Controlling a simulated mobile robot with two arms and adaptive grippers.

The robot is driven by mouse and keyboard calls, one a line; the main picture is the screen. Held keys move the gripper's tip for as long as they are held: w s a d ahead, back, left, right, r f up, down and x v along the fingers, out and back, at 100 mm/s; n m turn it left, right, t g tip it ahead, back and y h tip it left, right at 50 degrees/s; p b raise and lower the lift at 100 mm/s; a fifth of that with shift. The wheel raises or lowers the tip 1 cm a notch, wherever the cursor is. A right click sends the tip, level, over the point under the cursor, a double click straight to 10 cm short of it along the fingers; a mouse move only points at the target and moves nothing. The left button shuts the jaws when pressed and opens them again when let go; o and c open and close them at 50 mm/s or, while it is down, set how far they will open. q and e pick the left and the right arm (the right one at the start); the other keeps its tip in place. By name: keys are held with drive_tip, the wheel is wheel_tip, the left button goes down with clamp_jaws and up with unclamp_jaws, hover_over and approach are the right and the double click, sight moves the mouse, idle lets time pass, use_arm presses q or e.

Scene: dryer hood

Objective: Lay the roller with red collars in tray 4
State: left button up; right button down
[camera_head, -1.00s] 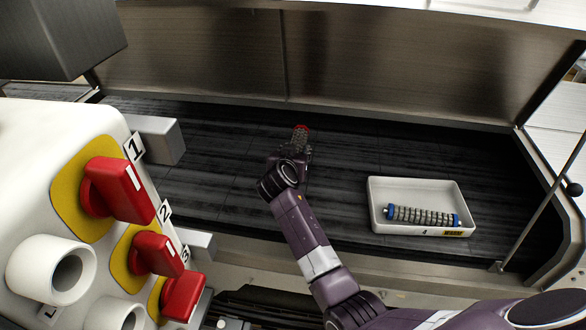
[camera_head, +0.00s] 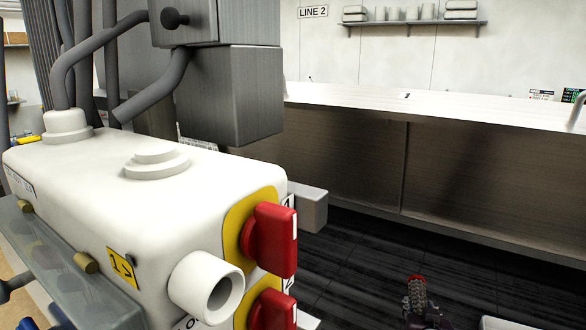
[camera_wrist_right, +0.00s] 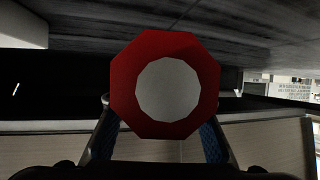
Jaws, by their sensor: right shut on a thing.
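The roller with red collars (camera_head: 415,287) stands up from my right gripper (camera_head: 419,309) at the bottom of the head view, over the dark belt. In the right wrist view, one end of it, a red collar (camera_wrist_right: 125,85) around a pale grey core, fills the middle. My right gripper (camera_wrist_right: 160,145) is shut on the roller, one blue-padded finger on each side. Only a rim of the white tray (camera_head: 500,323) shows at the bottom edge of the head view, right of my gripper; its inside is out of view. My left gripper is not in view.
A white control housing (camera_head: 110,190) with red switches (camera_head: 272,240) and a pipe stub fills the left. A grey box (camera_head: 230,95) hangs above it. A metal hood wall (camera_head: 350,160) stands behind the belt (camera_head: 350,260), which is clear around the roller.

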drive_tip(key=s+a+f+n+y+b, duration=0.1)
drive_tip(key=s+y, duration=0.1)
drive_tip(key=s, duration=0.1)
drive_tip(key=s+a+n+y+b, duration=0.1)
drive_tip(key=s+n+y, duration=0.1)
drive_tip(key=s, duration=0.1)
drive_tip(key=s+a+f+n+y+b, duration=0.1)
drive_tip(key=s+n+y+b, duration=0.1)
drive_tip(key=s, duration=0.1)
drive_tip(key=shift+a+f+t, duration=0.3)
drive_tip(key=shift+a, duration=0.05)
drive_tip(key=s+a+r+n+g+y+b, duration=0.2)
drive_tip(key=s+a+n+y, duration=0.2)
drive_tip(key=s, duration=0.4)
drive_tip(key=s+a+r+n+g+y+b, duration=0.3)
drive_tip(key=s+a+n+y, duration=0.2)
drive_tip(key=s+a, duration=0.2)
drive_tip(key=shift+s+g, duration=0.3)
drive_tip(key=shift+s, duration=0.75)
